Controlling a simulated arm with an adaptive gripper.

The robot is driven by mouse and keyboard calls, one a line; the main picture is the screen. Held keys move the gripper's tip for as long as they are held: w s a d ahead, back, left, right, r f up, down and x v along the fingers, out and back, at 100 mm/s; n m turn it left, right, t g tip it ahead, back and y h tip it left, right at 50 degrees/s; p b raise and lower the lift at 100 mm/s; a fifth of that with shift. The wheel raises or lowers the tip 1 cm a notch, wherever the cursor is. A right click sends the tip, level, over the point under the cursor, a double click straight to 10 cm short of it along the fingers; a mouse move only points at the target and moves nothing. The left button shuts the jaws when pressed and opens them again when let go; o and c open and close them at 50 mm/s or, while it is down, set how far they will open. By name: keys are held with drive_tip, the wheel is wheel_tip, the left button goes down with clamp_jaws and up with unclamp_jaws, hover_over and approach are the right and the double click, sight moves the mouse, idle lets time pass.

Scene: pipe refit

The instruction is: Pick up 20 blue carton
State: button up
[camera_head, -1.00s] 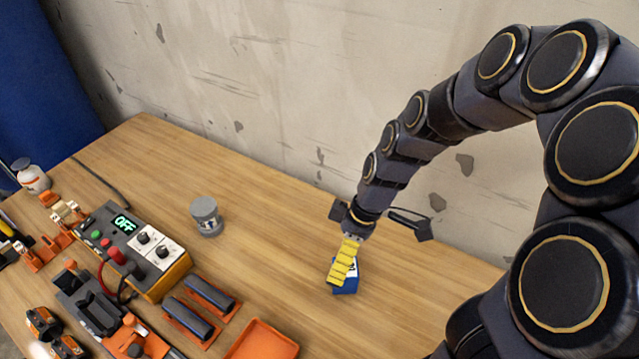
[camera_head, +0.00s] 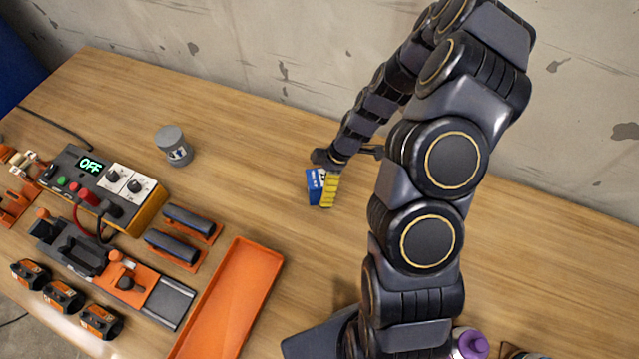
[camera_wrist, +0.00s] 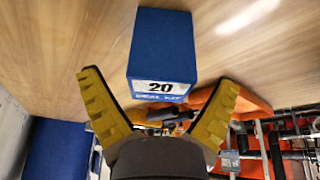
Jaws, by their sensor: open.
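The blue carton (camera_head: 315,186) stands on the wooden table right by my gripper (camera_head: 331,188). In the wrist view the carton (camera_wrist: 163,48) shows a white label reading 20, and it lies ahead of and between the spread yellow fingers of my gripper (camera_wrist: 157,105). The fingers are open and I see nothing held in them. In the head view a yellow finger partly covers the carton's right side. Whether a finger touches the carton I cannot tell.
A grey jar (camera_head: 174,146) stands to the left. An orange tray (camera_head: 229,305) lies nearer, beside dark cylinders in orange holders (camera_head: 180,238) and a control box reading OFF (camera_head: 108,185). A purple-capped item (camera_head: 469,343) is at the bottom. The table around the carton is clear.

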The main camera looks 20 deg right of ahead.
drive_tip(key=shift+x, duration=0.9)
drive_tip(key=c, duration=1.2)
drive_tip(key=shift+o, duration=0.2)
drive_tip(key=shift+r, duration=0.1)
